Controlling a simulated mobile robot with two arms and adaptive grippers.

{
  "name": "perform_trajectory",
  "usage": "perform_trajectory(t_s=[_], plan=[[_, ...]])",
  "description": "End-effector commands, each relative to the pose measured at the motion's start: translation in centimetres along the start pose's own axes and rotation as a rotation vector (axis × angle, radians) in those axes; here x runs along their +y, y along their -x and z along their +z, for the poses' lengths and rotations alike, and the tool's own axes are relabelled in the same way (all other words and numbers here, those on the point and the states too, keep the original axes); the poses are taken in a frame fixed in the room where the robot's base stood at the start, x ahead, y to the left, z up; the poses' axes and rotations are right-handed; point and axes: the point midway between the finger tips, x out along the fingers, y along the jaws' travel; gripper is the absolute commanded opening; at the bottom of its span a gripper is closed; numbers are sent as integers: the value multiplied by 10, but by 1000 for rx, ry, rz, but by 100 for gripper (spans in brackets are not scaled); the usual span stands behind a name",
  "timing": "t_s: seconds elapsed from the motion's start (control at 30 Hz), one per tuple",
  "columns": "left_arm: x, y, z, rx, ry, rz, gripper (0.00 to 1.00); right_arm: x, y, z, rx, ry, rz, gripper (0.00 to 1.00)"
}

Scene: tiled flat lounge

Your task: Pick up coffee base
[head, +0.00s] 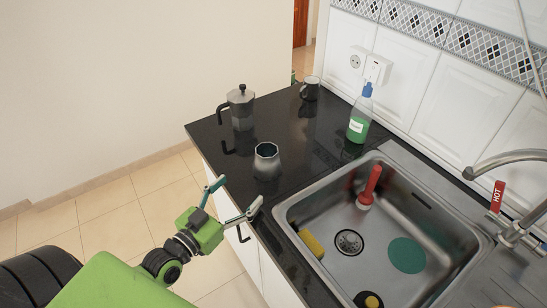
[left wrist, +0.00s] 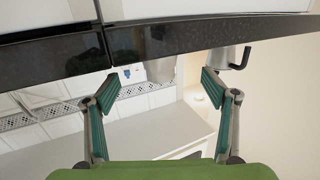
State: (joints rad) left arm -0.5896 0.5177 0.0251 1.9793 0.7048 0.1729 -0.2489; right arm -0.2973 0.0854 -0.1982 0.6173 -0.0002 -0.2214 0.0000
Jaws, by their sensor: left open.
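The coffee base (head: 267,164) is a small grey metal cup with an open top. It stands upright on the black counter, near its front left edge, in the head view. My left gripper (head: 236,198) is open and empty in front of the counter edge, below and left of the coffee base and apart from it. My right gripper is not in view.
A moka pot (head: 241,108) with a black handle stands behind the coffee base. A dark mug (head: 310,88) and a green spray bottle (head: 360,116) are farther back.

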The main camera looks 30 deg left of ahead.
Motion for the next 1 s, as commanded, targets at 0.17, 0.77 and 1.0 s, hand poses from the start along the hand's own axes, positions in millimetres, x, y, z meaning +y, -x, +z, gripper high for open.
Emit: perform_trajectory(t_s=[0.17,0.77,1.0], plan=[[0,-32,-2,3,1,-1,78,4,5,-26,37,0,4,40],[2,-95,-4,0,1,0,78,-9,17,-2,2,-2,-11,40],[3,-124,-1,-2,1,1,78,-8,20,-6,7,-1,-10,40]])
